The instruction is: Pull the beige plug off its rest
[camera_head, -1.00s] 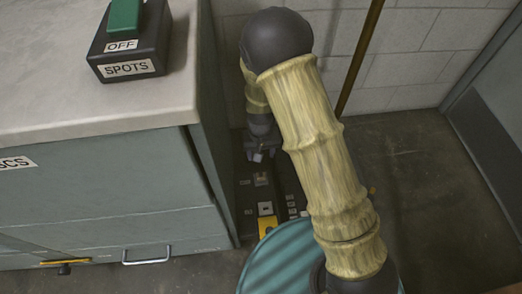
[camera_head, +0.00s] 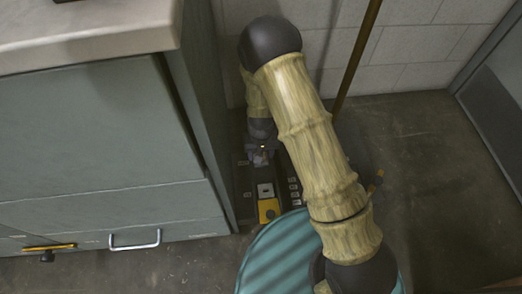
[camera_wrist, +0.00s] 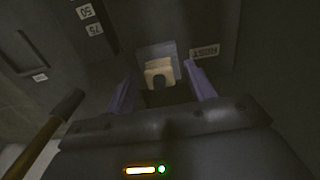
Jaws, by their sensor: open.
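The beige plug (camera_wrist: 158,73) shows in the wrist view, seated against a small grey square plate (camera_wrist: 150,50) beside a label that appears to read REST, seen upside down. My gripper (camera_wrist: 160,95) is open, with one purple-grey finger on each side of the plug. I cannot tell whether the fingers touch it. In the head view my gripper (camera_head: 261,156) is low over a dark panel (camera_head: 243,205) beside the cabinet. There the plug is hidden by my gripper and arm.
The grey-green cabinet (camera_head: 100,130) stands close on the left. A yellow block (camera_head: 268,210) and several small labels sit on the panel near my gripper. A brown pole (camera_head: 358,60) leans by the back wall. Open floor (camera_head: 430,190) lies to the right.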

